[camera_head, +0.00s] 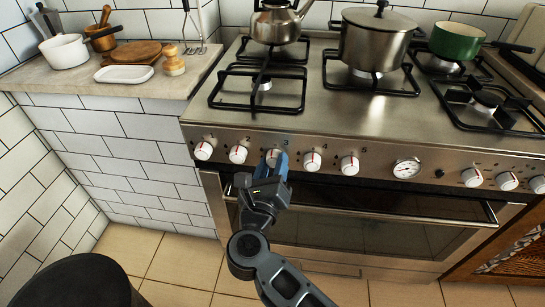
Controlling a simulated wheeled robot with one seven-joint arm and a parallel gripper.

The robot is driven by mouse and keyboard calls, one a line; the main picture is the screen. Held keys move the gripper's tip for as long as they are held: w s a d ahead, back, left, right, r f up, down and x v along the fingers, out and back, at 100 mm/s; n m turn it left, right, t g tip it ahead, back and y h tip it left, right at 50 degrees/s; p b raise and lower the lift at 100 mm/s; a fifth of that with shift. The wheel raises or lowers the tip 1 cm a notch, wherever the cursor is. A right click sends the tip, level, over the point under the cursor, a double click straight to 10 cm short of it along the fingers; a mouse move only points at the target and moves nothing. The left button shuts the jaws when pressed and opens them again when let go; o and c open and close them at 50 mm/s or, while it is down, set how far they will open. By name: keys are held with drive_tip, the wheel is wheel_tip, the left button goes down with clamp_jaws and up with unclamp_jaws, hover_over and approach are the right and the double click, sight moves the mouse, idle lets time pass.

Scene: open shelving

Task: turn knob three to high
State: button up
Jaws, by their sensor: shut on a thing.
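Knob three (272,156) is a white knob with a red mark under the number 3 on the steel front panel of the stove (330,140). My gripper (275,165) reaches up to it from below, its blue fingers shut on the knob from both sides. The fingers hide part of the knob, so I cannot tell its exact angle. Knob two (238,155) is close on the left and knob four (312,161) on the right, both untouched with red marks near upright.
A kettle (275,24), a steel pot (372,45) and a green pan (457,41) stand on the back burners. The oven handle (410,214) sticks out below the knobs. A counter (85,87) with dishes is on the left.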

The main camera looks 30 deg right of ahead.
drive_tip(key=n+p, duration=0.2)
drive_tip(key=n, duration=0.1)
drive_tip(key=n+p, duration=0.2)
drive_tip(key=shift+r+n+p, duration=0.2)
drive_tip(key=shift+n+p, duration=0.2)
drive_tip(key=shift+f+n+t+p, duration=0.15)
drive_tip(key=shift+n+t+p, duration=0.35)
drive_tip(key=shift+n+p, duration=1.5)
drive_tip(key=shift+n+b, duration=0.35)
drive_tip(key=shift+n, duration=0.15)
drive_tip(key=o, duration=1.1)
drive_tip(key=shift+f, duration=0.1)
drive_tip(key=v, duration=0.7)
drive_tip(key=shift+s+a+b, duration=0.15)
drive_tip(key=shift+s+b, duration=0.2)
drive_tip(key=shift+s, duration=0.05)
